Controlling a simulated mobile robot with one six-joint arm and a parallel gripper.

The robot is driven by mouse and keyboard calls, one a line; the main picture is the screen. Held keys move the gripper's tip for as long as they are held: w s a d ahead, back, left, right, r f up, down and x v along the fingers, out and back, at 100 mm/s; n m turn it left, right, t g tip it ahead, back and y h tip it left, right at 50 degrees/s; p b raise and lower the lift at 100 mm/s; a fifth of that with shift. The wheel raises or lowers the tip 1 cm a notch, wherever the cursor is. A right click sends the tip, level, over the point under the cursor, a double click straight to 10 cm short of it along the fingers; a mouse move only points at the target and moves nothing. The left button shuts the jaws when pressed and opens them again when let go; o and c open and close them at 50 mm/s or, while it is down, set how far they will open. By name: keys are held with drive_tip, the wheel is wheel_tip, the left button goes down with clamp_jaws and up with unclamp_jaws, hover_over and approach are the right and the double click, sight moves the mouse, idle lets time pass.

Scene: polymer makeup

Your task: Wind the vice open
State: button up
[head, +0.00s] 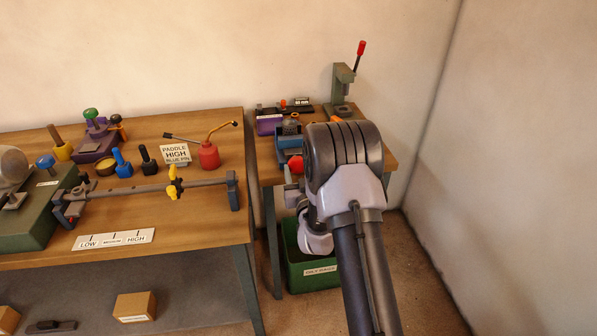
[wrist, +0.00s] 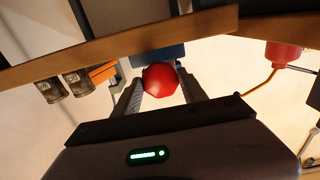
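The blue vice (head: 288,141) sits on the small wooden table at the back right. Its red knob (head: 296,162) shows at the table's front, just left of my arm. In the wrist view the red knob (wrist: 160,83) lies between the two grey fingers of my gripper (wrist: 161,88), with a finger close on each side. Whether the fingers press on it cannot be told. A blue part of the vice (wrist: 158,57) shows behind the knob. In the head view my arm hides most of the gripper and part of the vice.
The small table's edge (wrist: 215,22) runs close by the fingers. A green bin (head: 304,277) stands on the floor under it. The larger bench (head: 199,229) with a red oil can (head: 208,155) is to the left.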

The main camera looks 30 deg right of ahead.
drive_tip(key=c, duration=0.5)
drive_tip(key=n, duration=0.9)
drive_tip(key=shift+d+n, duration=0.1)
drive_tip(key=shift+n, duration=0.2)
drive_tip(key=n, duration=1)
drive_tip(key=shift+s+r, duration=0.1)
drive_tip(key=shift+n, duration=0.3)
